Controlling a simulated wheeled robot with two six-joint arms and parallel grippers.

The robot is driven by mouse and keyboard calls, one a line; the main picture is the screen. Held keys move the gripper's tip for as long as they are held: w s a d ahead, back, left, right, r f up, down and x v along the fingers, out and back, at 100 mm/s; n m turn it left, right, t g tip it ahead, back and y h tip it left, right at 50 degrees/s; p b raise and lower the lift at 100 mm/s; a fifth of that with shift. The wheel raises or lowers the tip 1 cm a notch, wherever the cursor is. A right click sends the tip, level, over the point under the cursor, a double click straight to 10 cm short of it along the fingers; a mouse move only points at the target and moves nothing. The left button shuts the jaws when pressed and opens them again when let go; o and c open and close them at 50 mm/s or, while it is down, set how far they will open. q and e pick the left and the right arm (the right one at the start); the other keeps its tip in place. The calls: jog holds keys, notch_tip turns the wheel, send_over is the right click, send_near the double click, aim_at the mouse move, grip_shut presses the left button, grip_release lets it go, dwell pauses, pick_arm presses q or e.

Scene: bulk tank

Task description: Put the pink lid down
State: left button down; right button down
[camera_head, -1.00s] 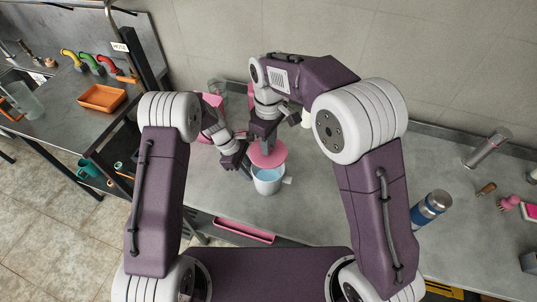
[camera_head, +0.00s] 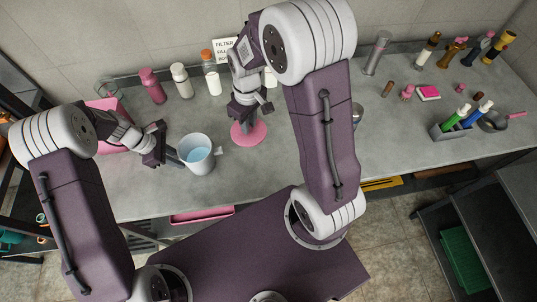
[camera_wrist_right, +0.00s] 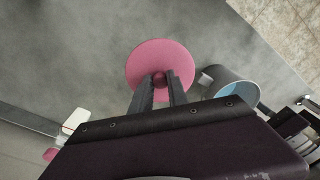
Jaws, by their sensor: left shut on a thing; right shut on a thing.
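The round pink lid (camera_head: 253,138) is beside the white jug (camera_head: 199,161), to its right, over the grey counter. My right gripper (camera_head: 247,122) is above the lid, shut on its knob. In the right wrist view the lid (camera_wrist_right: 160,52) spreads beyond my fingertips (camera_wrist_right: 160,82), with the knob between them. I cannot tell whether the lid touches the counter. The jug stands upright and uncovered, with light blue liquid inside. My left gripper (camera_head: 168,152) is shut at the jug's left side, apparently on its handle, which is mostly hidden.
A pink tub (camera_head: 104,108), a pink bottle (camera_head: 152,86) and a white bottle (camera_head: 181,80) stand at the back left. A steel flask (camera_head: 377,53) stands at the back right. Bare counter lies right of the lid and in front of the jug.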

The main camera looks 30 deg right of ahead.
jog(key=s+d+f+m, duration=0.1)
jog(key=f, duration=0.1)
jog(key=s+d+f, duration=0.2)
jog(key=f, duration=0.1)
jog(key=s+d+f+m, duration=0.1)
jog(key=d+f, duration=0.1)
jog(key=f, duration=0.1)
jog(key=shift+s+f+m, duration=0.25)
jog(key=shift+s+m, duration=0.05)
jog(key=shift+s, duration=0.1)
notch_tip(320, 180, down, 3)
jog(key=shift+s+a+f, duration=0.1)
jog(key=shift+f, duration=0.5)
jog(key=c, duration=1.3)
grip_release()
jog(key=shift+o, duration=0.2)
